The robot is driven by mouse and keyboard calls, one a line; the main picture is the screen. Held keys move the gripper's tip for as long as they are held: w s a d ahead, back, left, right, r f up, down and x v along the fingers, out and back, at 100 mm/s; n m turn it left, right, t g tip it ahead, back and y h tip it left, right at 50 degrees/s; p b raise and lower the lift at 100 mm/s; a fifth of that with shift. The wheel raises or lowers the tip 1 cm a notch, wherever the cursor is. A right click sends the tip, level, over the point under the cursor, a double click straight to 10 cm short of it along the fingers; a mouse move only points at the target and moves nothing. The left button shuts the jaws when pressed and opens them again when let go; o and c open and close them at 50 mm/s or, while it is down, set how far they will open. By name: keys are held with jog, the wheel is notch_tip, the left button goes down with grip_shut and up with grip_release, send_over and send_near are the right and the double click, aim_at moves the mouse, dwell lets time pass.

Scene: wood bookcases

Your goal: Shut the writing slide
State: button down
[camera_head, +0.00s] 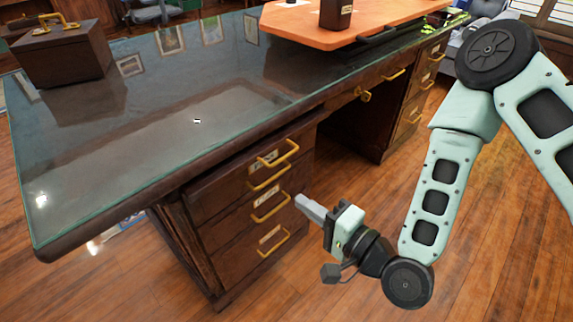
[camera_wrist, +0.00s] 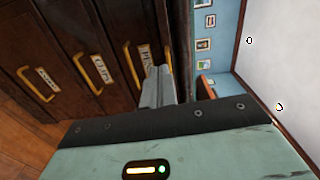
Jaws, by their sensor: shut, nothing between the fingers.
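The dark wooden desk (camera_head: 110,185) has a stack of labelled drawers (camera_head: 240,215) with brass handles. Above the top label is a brass handle without a label of its own (camera_head: 284,152), close under the desktop edge. It seems to belong to the writing slide, whose board I cannot make out clearly; how far it stands out I cannot tell. This handle also shows in the wrist view (camera_wrist: 169,62), just beyond my fingertips. My gripper (camera_head: 299,198) is shut and empty, in front of the drawer fronts and lower than that handle. Its grey fingers (camera_wrist: 158,75) show in the wrist view.
The glass-covered desktop (camera_head: 150,115) overhangs the drawers. A brown box (camera_head: 62,55) stands on it at the left, and an orange board (camera_head: 310,28) lies at the back. More handled drawers (camera_head: 420,85) are at the right. Wooden floor (camera_head: 340,240) is clear around my gripper.

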aim_at(252, 162)
jog(key=shift+m, duration=0.3)
jog(key=b+x, duration=0.4)
jog(key=b, duration=0.4)
jog(key=shift+w+r+b, duration=0.15)
jog(key=shift+w+b, duration=0.05)
jog(key=shift+b, duration=0.15)
jog(key=b, duration=0.3)
jog(key=shift+s+a, duration=0.1)
jog(key=shift+a, duration=0.1)
jog(key=b+x, duration=0.1)
jog(key=x, duration=0.2)
jog(key=b+x, duration=0.1)
jog(key=x, duration=0.1)
jog(key=b+x, duration=0.1)
jog(key=x, duration=0.2)
jog(key=shift+w+a+r, duration=0.2)
jog(key=shift+w+r, duration=0.05)
jog(key=shift+r, duration=0.1)
jog(key=shift+w+a, duration=0.1)
jog(key=shift+a, duration=0.05)
